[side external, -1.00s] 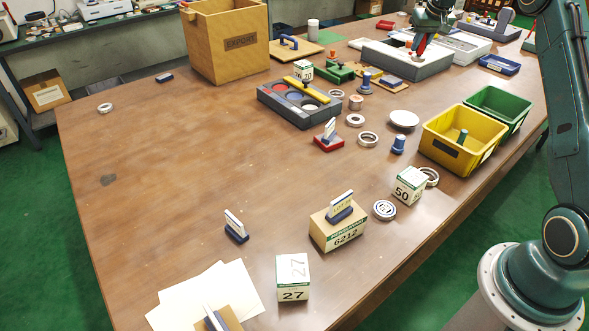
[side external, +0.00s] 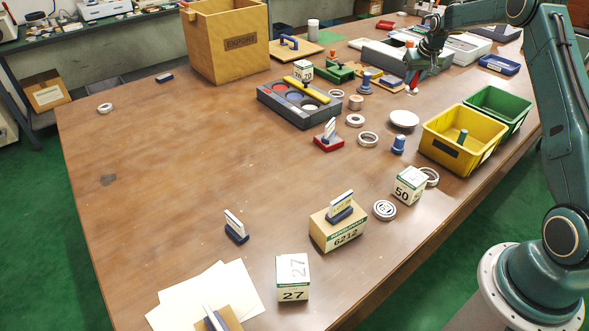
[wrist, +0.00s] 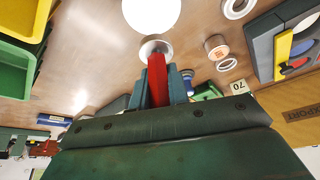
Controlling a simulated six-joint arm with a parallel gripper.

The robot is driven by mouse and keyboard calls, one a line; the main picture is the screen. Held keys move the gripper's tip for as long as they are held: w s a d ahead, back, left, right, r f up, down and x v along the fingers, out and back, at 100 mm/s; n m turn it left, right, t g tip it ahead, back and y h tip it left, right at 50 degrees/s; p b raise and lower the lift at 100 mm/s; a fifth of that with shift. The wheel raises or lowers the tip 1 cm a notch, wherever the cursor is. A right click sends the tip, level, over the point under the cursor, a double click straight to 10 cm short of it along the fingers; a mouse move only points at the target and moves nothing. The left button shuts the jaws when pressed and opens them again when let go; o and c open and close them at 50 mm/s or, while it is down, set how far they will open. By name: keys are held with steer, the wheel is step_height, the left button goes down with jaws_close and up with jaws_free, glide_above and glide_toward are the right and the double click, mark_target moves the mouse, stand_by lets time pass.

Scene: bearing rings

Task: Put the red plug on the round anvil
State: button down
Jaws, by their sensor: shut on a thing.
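The red plug (wrist: 157,80) is between my gripper's fingers. In the side view its red body (side external: 412,87) points down and shows a pale tip. In the wrist view a pale round piece lies at its far end; I cannot tell whether it is all part of the plug. My gripper (side external: 413,78) is shut on the plug, above the table. The round anvil is likely the pale flat disc (side external: 403,118), which also shows in the wrist view (wrist: 151,14). It looks bare. The plug is behind it in the side view and apart from it.
Several rings and a copper-coloured ring (side external: 356,102) lie left of the disc. A blue knob (side external: 398,144) stands just in front of it. The yellow bin (side external: 463,140) and green bin (side external: 499,108) stand to the right. The left half of the table is mostly clear.

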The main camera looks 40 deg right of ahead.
mark_target(411, 89)
steer(key=shift+f, duration=2.25)
steer(key=shift+f, duration=0.1)
steer(key=shift+f, duration=2.05)
steer(key=shift+f, duration=0.15)
steer(key=c, duration=1.3)
jaws_free()
steer(key=shift+c, duration=0.2)
steer(key=v, duration=1.2)
